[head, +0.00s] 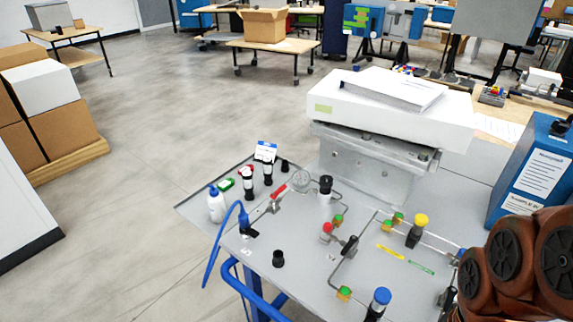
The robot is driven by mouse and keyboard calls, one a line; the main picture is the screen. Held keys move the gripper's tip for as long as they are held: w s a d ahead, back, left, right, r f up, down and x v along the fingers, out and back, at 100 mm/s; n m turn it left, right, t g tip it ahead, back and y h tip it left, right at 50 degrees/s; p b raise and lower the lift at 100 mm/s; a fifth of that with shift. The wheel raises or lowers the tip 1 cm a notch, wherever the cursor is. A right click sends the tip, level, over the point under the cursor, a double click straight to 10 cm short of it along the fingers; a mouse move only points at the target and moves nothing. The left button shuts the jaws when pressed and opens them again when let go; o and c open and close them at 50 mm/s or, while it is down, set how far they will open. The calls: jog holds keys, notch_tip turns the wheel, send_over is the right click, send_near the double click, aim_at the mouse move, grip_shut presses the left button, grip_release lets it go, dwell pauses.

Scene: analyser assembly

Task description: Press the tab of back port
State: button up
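A grey panel (300,240) on a blue-framed bench carries thin tubing and several small green and orange fittings. One fitting (338,220) sits near the middle, beside a red-topped knob (326,231). A close pair of fittings (392,222) sits farther right, left of a yellow-capped black knob (419,231). Another fitting (344,293) is near the front edge. I cannot tell which of these is the back port, and no tab can be made out at this size. My reddish-brown arm links fill the lower right corner; my gripper is not in view.
A blue-capped knob (379,302) and a red-handled valve (277,192) stand up from the panel. A white bottle (216,204) and blue hose (222,245) are at its left. A white box (390,112) on a grey stand and a blue case (535,170) bound the back. Open floor lies left.

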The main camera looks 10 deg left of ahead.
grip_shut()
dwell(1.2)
